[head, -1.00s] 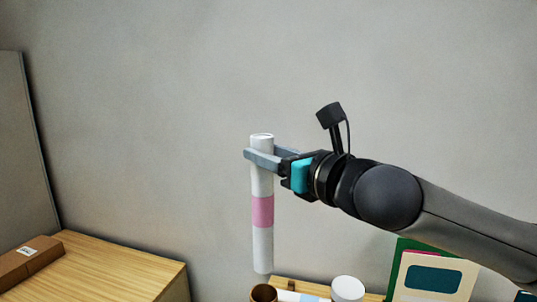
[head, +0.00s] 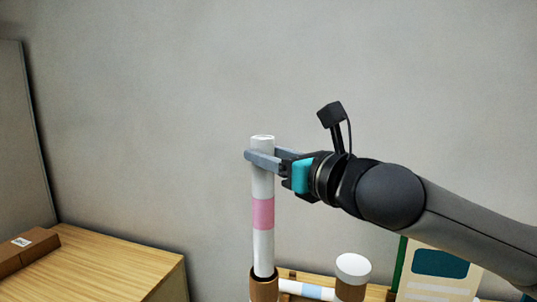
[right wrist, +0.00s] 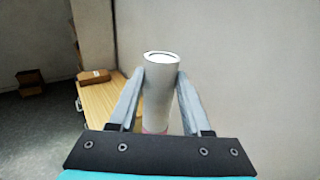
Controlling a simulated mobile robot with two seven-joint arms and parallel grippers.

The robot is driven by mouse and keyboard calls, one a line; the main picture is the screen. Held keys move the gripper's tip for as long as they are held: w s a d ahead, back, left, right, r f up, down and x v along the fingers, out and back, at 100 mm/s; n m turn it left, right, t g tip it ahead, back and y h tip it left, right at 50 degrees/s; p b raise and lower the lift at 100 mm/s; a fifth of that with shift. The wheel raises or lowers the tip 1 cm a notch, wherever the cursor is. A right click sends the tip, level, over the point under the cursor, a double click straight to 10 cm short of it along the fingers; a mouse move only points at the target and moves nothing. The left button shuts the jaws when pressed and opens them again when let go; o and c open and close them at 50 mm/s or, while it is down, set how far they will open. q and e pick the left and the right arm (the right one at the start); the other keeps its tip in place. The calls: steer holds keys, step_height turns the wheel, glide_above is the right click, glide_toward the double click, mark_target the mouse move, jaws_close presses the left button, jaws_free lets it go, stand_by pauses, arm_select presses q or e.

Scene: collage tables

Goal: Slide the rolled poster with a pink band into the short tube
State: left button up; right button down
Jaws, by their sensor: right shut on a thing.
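The rolled poster with a pink band (head: 263,213) is white and hangs upright in the head view. My right gripper (head: 264,160) is shut on it near its top end. The right wrist view also shows the poster (right wrist: 159,95) between the two fingers, with a little pink low down. A brown open tube (head: 264,291) stands directly below the poster, cut off by the bottom edge. The poster's lower end overlaps the tube's dark mouth; I cannot tell how far inside it is. My left gripper is not in view.
A brown tube with a white cap (head: 353,268) stands to the right. A white roll with a light blue band (head: 311,291) lies between the tubes. Framed boards (head: 437,275) stand at right. A wooden table (head: 110,270) at left bears a cardboard box (head: 27,250).

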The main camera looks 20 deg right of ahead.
mark_target(270, 246)
steer(key=shift+f+b, duration=5.45)
steer(key=shift+f, duration=3.2)
steer(key=shift+c, duration=1.4)
jaws_free()
